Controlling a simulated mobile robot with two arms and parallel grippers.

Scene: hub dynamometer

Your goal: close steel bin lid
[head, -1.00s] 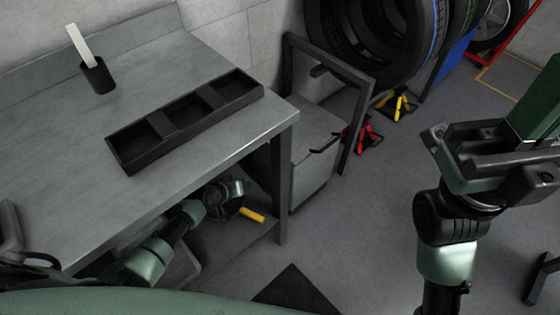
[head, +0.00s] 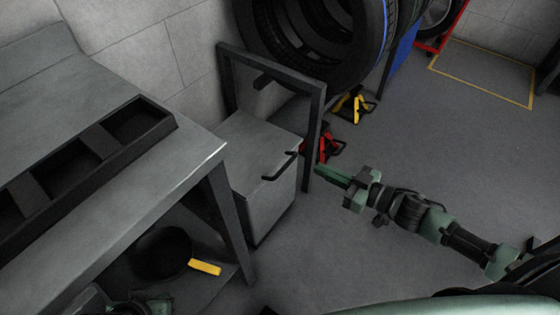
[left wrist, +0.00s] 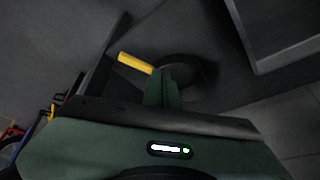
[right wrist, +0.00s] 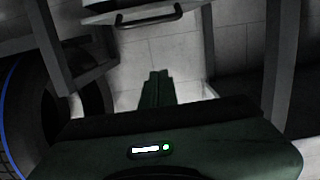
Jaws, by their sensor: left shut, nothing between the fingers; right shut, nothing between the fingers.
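The steel bin (head: 272,205) is a grey box standing on the floor beyond the workbench's right end. Its lid (head: 250,147) lies over the top, with a dark bar handle (head: 281,168) at the front edge; I cannot tell whether it sits fully flush. The handle also shows at the top of the right wrist view (right wrist: 150,17). My right gripper (head: 328,174) is shut and empty, to the right of the bin, its green fingers pointing left toward the handle, apart from it in the picture. My left gripper (left wrist: 163,86) is shut and empty, low by the bench's underside.
A dark frame (head: 314,120) rises around the bin's back and right side. The workbench (head: 170,185) with a black divided tray (head: 100,140) is at left. Below it lies a dark round thing with a yellow handle (head: 205,267). Tyres (head: 330,50) and jack stands (head: 352,107) stand behind; floor at right is clear.

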